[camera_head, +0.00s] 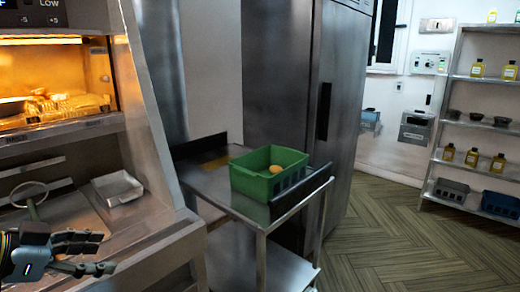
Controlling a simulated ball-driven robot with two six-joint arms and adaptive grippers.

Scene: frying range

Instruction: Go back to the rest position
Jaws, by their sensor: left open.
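My left gripper (104,252) shows at the lower left corner, in front of the metal counter of the frying range (165,235). Its dark fingers are apart and nothing is seen between them. My right gripper is out of view. A green crate (250,183) stands on a steel side table (207,184), well to the right of my left gripper. A round orange-yellow item (276,168) lies in the crate; the rest of its inside is partly hidden by the walls.
A small metal tray (118,187) and a ring-shaped handle (24,194) are on the counter near my left gripper. A lit warmer (55,75) is above. A tall steel cabinet (330,95) stands behind the table. Shelves (480,125) with bottles stand right; the wooden floor (400,240) is clear.

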